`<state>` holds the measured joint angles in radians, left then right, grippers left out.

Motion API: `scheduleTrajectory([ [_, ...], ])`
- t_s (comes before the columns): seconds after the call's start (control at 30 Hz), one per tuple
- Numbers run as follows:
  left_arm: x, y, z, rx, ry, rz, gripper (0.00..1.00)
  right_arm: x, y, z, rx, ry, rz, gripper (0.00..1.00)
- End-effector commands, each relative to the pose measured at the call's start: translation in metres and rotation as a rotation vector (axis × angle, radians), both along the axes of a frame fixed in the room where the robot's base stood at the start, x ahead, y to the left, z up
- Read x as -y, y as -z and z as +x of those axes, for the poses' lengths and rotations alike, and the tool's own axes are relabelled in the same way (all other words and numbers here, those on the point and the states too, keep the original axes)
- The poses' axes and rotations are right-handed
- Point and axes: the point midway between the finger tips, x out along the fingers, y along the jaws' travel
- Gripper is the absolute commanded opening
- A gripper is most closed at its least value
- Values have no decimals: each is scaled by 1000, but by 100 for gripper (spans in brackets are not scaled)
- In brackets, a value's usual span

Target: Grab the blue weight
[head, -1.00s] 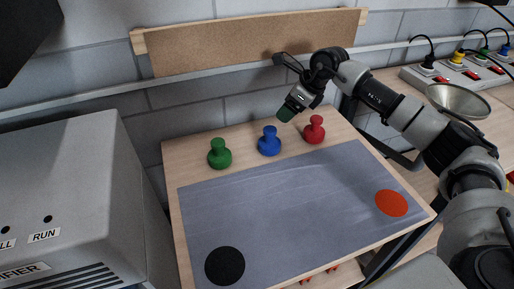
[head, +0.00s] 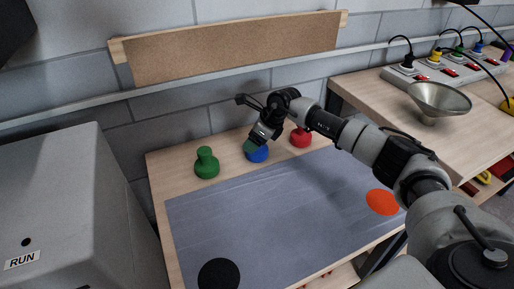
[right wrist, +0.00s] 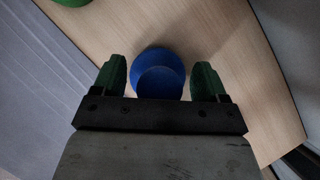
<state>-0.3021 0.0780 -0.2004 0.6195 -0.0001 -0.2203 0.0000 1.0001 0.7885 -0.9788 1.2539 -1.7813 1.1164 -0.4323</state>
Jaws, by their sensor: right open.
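The blue weight (head: 258,155) stands on the wooden back strip of the table, between the green weight (head: 207,163) and the red weight (head: 300,138). My right gripper (head: 251,146) is at the blue weight and hides its upper part in the head view. In the right wrist view the blue weight (right wrist: 158,75) is seen from above, with its round knob between and slightly ahead of the green fingertips of my right gripper (right wrist: 158,80). The fingers are apart, with a gap on each side of the knob. My left gripper is not in view.
A grey mat (head: 290,205) with a black disc (head: 219,274) and an orange disc (head: 382,202) covers the front of the table. A grey cabinet (head: 75,200) stands at left. A metal bowl (head: 438,98) and power strip stand at right.

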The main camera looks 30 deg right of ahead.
Motion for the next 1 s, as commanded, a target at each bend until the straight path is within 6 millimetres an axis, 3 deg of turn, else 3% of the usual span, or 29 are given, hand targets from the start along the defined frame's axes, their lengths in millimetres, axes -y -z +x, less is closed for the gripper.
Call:
scheduleTrajectory([
  [0.3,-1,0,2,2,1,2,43,-2,6,2,0,0,-2,74],
  [0.77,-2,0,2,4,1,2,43,-2,6,2,-1,-1,-2,3],
  [1.0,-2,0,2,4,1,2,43,-2,4,3,3,0,0,0],
])
